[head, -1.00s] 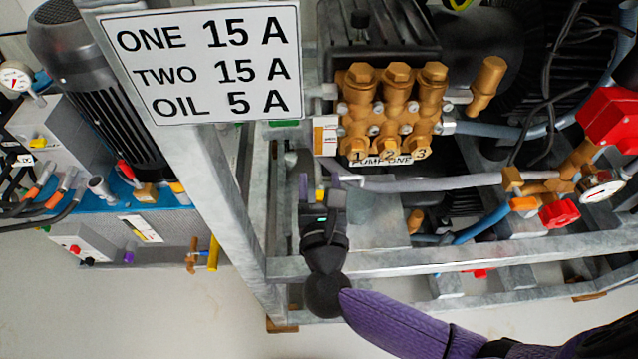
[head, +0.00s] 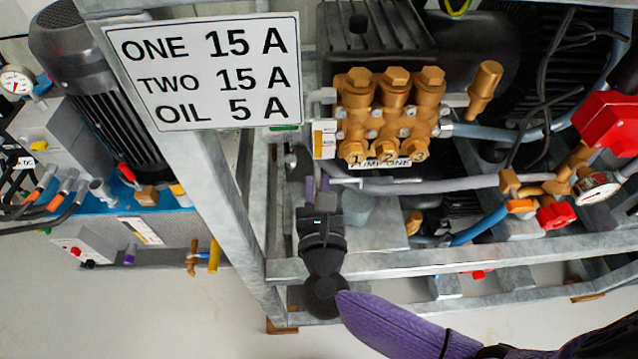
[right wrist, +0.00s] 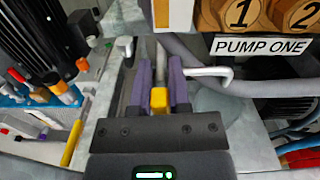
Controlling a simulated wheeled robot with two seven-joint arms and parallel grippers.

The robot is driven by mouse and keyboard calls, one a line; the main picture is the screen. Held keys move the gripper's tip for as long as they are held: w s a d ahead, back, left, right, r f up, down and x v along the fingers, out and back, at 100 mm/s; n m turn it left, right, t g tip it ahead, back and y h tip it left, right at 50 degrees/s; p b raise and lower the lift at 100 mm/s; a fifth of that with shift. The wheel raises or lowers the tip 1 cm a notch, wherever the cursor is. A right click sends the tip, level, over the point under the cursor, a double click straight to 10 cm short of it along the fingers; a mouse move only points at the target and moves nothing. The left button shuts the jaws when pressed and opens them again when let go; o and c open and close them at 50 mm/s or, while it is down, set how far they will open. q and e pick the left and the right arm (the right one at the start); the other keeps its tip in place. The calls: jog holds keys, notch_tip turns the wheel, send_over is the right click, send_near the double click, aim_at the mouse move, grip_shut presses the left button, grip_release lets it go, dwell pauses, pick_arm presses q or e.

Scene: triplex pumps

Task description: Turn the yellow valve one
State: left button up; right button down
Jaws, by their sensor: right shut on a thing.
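The yellow valve handle (right wrist: 158,98) shows in the right wrist view between the two purple fingers of my right gripper (right wrist: 161,82), at the end of a grey pipe below the pump one label (right wrist: 262,46). The fingers are shut on it, one on each side. In the head view my right gripper (head: 317,187) reaches up through the frame below the brass pump one (head: 388,115), and its fingers hide the handle. My left gripper is not in view.
Grey frame beams (head: 450,258) cross below and right of my right gripper, and an upright post (head: 215,190) stands left of it. A bent white rod (right wrist: 215,73) is close to the right finger. Another yellow handle (head: 213,255) hangs at the lower left.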

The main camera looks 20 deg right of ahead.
pick_arm(q)
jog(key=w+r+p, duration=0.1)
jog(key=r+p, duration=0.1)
jog(key=p, duration=0.1)
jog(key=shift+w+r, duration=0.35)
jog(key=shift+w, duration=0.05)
pick_arm(e)
jog(key=n, duration=0.6)
jog(key=shift+w+a+f+n, duration=0.1)
jog(key=shift+a+f+n, duration=0.05)
jog(key=shift+a+n, duration=0.2)
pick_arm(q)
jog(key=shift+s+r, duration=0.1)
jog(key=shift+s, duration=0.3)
pick_arm(e)
jog(key=c, duration=0.6)
grip_release()
pick_arm(q)
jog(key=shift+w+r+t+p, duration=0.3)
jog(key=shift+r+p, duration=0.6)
jog(key=shift+p, duration=0.1)
pick_arm(e)
jog(key=v, duration=1)
